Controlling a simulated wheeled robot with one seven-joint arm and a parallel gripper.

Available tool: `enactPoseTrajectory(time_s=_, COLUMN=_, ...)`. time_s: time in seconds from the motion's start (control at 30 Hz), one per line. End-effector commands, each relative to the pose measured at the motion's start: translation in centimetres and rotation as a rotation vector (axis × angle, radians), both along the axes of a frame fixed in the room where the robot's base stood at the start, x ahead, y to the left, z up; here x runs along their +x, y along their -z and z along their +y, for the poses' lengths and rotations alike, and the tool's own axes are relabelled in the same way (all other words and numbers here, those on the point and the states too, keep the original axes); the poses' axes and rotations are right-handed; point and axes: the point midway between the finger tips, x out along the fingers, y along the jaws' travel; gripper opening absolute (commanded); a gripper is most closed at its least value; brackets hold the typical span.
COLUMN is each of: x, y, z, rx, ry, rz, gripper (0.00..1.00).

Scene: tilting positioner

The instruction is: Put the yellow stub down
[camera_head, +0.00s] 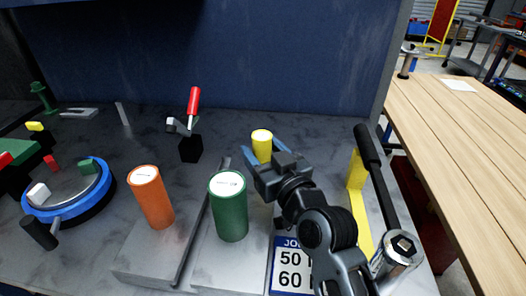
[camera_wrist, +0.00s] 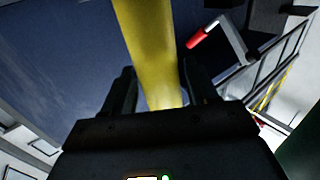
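In the wrist view the stub (camera_wrist: 150,55) rises between the two dark fingers (camera_wrist: 158,92) and runs out of the top of the picture.
A green cylinder (camera_head: 230,210) and an orange cylinder (camera_head: 152,198) stand on grey plates close to the left. A red-handled clamp (camera_head: 192,130) stands behind. A blue round positioner (camera_head: 98,204) is at far left. A black-handled tool (camera_head: 376,175) is at right. Bare bench lies behind the stub.

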Motion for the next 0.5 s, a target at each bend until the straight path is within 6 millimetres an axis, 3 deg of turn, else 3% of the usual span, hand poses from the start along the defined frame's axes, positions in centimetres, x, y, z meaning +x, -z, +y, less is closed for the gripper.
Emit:
enactPoseTrajectory(time_s=0.13, x=0.00, y=-0.01, z=0.00, rx=0.000, ry=0.000, rz=0.000, gripper=0.72)
enactPoseTrajectory(time_s=0.5, x=-0.01, y=-0.79, z=0.03, rx=0.000, ry=0.000, rz=0.000, gripper=0.72)
